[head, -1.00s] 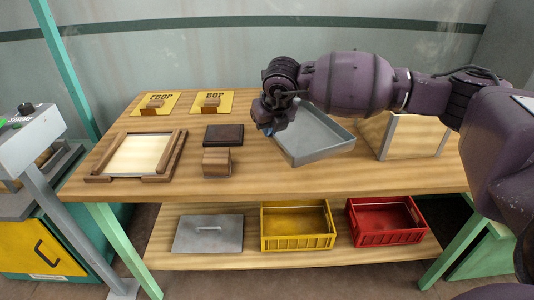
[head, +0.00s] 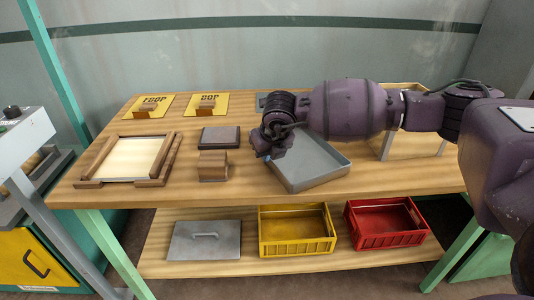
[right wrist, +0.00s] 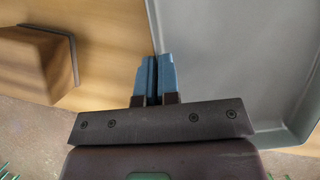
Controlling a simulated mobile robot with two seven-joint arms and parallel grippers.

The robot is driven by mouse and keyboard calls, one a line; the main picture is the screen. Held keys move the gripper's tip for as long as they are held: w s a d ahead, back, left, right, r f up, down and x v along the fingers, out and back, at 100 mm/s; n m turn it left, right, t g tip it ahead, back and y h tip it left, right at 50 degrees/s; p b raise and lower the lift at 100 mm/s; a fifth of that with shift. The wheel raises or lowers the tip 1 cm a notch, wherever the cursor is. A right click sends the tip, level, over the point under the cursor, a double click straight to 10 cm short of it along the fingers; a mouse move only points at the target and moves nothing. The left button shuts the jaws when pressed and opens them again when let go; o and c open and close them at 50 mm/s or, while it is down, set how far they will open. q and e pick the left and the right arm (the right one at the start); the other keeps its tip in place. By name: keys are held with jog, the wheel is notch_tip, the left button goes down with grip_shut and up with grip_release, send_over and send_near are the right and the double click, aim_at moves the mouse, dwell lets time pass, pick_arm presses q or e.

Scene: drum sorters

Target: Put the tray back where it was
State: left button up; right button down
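The shallow grey metal tray (head: 318,172) is at the front of the wooden table, slightly turned, with its near corner close to the front edge. I cannot tell whether it rests on the top or is just above it. My right gripper (head: 265,155) is at the tray's left side. In the right wrist view its blue fingers (right wrist: 156,80) are close together with the left wall of the tray (right wrist: 225,60) running in between them. My right arm hides the tray's far side. My left gripper is not in view.
A wooden block (head: 213,167), a dark slab (head: 220,136) and a wooden frame (head: 130,160) are left of the tray. An open wooden box (head: 405,147) stands to its right. A grey lid (head: 205,245), yellow crate (head: 296,246) and red crate (head: 388,241) are on the lower shelf.

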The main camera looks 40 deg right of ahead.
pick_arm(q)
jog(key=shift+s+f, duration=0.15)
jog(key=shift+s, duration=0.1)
pick_arm(e)
jog(key=c, duration=1.4)
grip_release()
jog(key=shift+o, duration=0.2)
jog(key=shift+r, duration=0.25)
jog(key=p+v, duration=0.1)
jog(key=v, duration=0.3)
jog(key=shift+r+p, duration=0.2)
jog(key=shift+p, duration=0.1)
pick_arm(q)
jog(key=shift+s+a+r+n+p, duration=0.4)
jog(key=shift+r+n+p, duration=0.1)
jog(key=shift+p, duration=0.45)
pick_arm(e)
jog(key=v, duration=0.7)
jog(key=shift+s, duration=0.15)
